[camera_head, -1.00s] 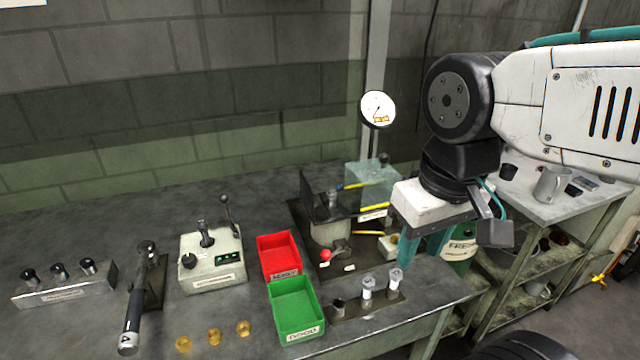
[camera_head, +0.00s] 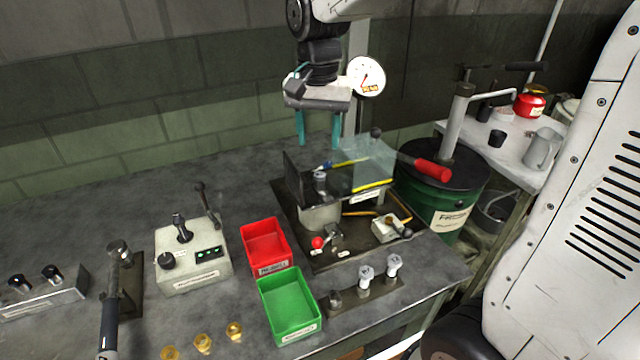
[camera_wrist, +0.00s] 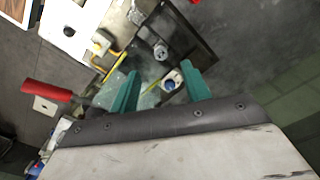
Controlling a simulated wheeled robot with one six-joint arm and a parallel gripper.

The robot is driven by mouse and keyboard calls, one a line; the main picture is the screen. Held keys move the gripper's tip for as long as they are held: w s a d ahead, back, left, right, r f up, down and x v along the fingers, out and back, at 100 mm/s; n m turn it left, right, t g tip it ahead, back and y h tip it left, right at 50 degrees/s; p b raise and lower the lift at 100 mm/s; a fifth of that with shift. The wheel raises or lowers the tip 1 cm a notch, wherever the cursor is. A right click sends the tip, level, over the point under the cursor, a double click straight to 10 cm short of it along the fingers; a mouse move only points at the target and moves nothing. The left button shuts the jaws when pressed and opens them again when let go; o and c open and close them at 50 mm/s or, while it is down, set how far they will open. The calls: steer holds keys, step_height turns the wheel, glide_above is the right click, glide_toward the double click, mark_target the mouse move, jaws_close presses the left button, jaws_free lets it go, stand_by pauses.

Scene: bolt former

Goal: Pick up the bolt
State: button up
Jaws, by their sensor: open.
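My gripper (camera_head: 318,142) is open and empty, its two green fingers pointing down above the back of the bolt former (camera_head: 320,215). A small grey metal piece that looks like the bolt (camera_head: 320,181) stands upright on the former, in front of and below the fingers, apart from them. In the wrist view a similar grey piece (camera_wrist: 160,52) shows beyond the open fingers (camera_wrist: 160,69). A round part with a blue centre (camera_wrist: 170,82) lies between the fingers in that view. I cannot tell for certain which piece is the bolt.
A clear guard (camera_head: 368,165) with a yellow edge and a dial gauge (camera_head: 366,77) stand close to my gripper. A red-handled lever (camera_head: 432,169) juts out right. Red (camera_head: 266,247) and green (camera_head: 290,307) bins and a rack of metal pieces (camera_head: 366,294) stand in front.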

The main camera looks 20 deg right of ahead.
mark_target(320, 174)
steer(key=shift+w+f, duration=0.35)
steer(key=shift+w, duration=0.05)
steer(key=shift+d+f, duration=0.15)
steer(key=shift+f, duration=1.75)
steer(key=shift+d+f, duration=0.15)
steer(key=shift+f, duration=1.7)
steer(key=shift+f, duration=0.25)
jaws_close()
